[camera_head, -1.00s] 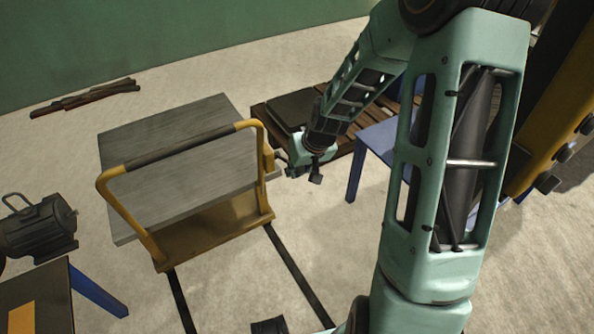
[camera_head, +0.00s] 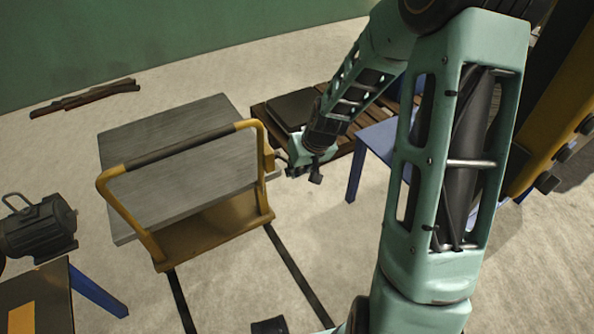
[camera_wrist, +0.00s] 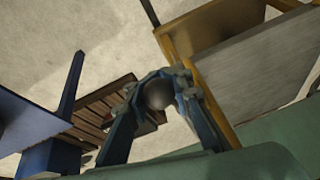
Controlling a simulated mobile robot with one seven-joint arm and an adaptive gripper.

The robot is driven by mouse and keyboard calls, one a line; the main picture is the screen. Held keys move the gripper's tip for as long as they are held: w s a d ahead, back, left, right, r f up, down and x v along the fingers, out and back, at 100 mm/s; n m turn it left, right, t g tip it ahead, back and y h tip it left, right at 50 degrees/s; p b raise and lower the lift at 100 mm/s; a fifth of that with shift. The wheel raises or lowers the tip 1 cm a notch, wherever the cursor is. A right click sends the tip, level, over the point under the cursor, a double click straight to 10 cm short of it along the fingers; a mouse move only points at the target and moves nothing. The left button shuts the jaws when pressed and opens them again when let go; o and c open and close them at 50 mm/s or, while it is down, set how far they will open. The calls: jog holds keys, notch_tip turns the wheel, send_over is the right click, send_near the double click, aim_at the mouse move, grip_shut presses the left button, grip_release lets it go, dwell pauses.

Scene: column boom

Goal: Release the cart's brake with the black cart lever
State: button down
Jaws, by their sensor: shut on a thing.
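The cart (camera_head: 205,228) has a yellow frame, a grey slab (camera_head: 175,150) on it and a push handle with a black grip (camera_head: 180,147). My gripper (camera_head: 284,168) is at the right upright of the handle, beside a small yellow bracket. In the wrist view my gripper (camera_wrist: 160,88) is shut around a dark round knob, the black cart lever (camera_wrist: 159,95). The cart's yellow frame (camera_wrist: 215,100) stands right beside the fingers. The rest of the lever is hidden behind the knob and fingers.
A wooden pallet (camera_head: 262,113) with a dark box (camera_head: 295,106) lies behind my gripper. A blue table (camera_head: 375,140) stands close to the right. A motor (camera_head: 40,228) is at the left. Dark floor strips run in front of the cart.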

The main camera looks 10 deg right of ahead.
jog(key=shift+w+d+r, duration=0.1)
jog(key=shift+w+d, duration=0.05)
jog(key=shift+w, duration=0.1)
jog(key=c, duration=2)
grip_release()
jog(key=shift+s, duration=0.1)
jog(key=v, duration=1.2)
